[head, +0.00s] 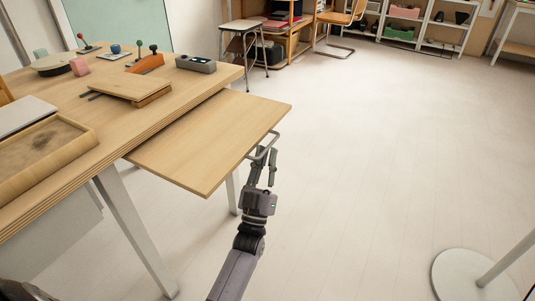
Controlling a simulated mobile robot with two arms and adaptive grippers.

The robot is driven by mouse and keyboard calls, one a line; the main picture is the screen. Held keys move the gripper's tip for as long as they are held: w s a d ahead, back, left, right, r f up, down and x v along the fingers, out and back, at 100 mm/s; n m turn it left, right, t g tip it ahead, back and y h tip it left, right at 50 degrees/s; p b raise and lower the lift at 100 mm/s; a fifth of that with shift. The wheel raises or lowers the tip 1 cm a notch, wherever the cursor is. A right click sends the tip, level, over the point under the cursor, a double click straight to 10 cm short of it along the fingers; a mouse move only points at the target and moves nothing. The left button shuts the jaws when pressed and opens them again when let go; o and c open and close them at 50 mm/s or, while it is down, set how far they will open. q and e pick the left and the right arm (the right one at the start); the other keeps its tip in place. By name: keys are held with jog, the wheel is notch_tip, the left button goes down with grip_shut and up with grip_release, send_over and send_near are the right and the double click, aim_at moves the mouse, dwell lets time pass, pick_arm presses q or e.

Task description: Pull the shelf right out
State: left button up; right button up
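The shelf (212,142) is a flat light-wood board. It sticks out well beyond the edge of the wooden table (165,112), just under its top. A pale metal loop handle (272,137) is on its outer edge. How much of the shelf is still under the tabletop is hidden. My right gripper is not in view.
On the tabletop are a wooden tray (88,140), a small board (128,88), a grey device (196,64) and several small props. A stool (243,30) stands behind. A round white base (462,276) is at bottom right. The floor right of the shelf is clear.

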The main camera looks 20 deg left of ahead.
pick_arm(q)
jog(key=v, duration=1.1)
